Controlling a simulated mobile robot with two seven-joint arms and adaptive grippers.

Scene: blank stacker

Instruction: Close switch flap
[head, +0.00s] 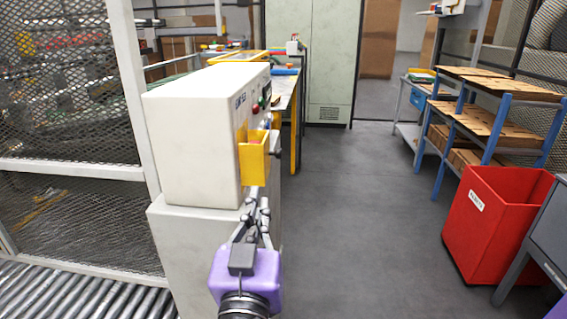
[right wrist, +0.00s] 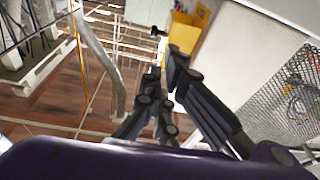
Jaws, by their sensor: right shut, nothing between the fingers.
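The white machine cabinet (head: 192,130) stands left of centre in the head view. A yellow box-like flap or housing (head: 253,165) sticks out from its right-hand face, with a bit of red inside its top. I cannot tell exactly how the flap hinges. My right gripper (head: 258,200) is shut and empty, just below the yellow part. In the right wrist view the gripper's fingers (right wrist: 168,65) point towards the yellow part (right wrist: 183,35), seemingly with a small gap. My left gripper is not in view.
A mesh fence (head: 70,90) and a roller conveyor (head: 75,292) lie to the left. A red bin (head: 490,225) and a blue-framed rack (head: 490,125) stand on the right. The grey floor (head: 355,210) between is clear. A work table stands behind the cabinet.

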